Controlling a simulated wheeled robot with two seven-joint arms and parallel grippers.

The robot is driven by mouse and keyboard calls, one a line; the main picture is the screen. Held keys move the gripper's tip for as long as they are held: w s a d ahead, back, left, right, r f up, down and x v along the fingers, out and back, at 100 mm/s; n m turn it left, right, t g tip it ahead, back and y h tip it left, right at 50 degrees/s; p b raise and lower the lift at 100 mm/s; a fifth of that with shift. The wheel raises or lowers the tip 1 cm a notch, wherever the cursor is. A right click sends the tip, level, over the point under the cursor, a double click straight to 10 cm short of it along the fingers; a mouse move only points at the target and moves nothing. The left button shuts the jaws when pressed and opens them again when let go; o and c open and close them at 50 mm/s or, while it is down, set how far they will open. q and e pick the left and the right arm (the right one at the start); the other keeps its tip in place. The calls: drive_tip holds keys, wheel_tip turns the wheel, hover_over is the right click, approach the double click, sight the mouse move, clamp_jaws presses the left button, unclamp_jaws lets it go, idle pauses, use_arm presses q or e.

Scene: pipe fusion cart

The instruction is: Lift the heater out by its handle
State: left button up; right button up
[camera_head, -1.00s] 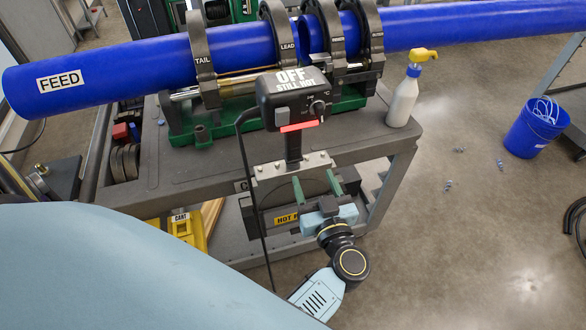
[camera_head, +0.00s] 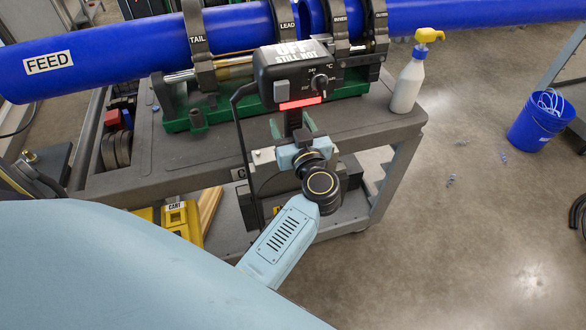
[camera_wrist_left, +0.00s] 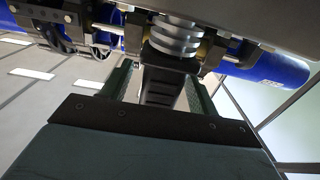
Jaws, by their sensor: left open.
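The heater (camera_head: 292,78) is a black control box with a knob, a red strip and a label reading "OFF STILL HOT". It stands upright at the cart's front edge, its dark handle (camera_head: 292,119) below the box. Its lower part is in a holder and partly hidden by my arm. My left gripper (camera_head: 292,130) is open at the handle, just under the box. In the left wrist view the ribbed black handle (camera_wrist_left: 161,88) lies between the two green fingers, with no clear grip on it. My right gripper is in neither view.
Blue pipe (camera_head: 120,55) runs through clamps behind the heater. A black cable hangs down from the box's left side. A white spray bottle (camera_head: 406,88) with a yellow top stands on the cart (camera_head: 200,160) at right. A blue bucket (camera_head: 538,125) is on the floor.

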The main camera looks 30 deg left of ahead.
use_arm(q)
drive_tip(key=shift+w+a, duration=0.35)
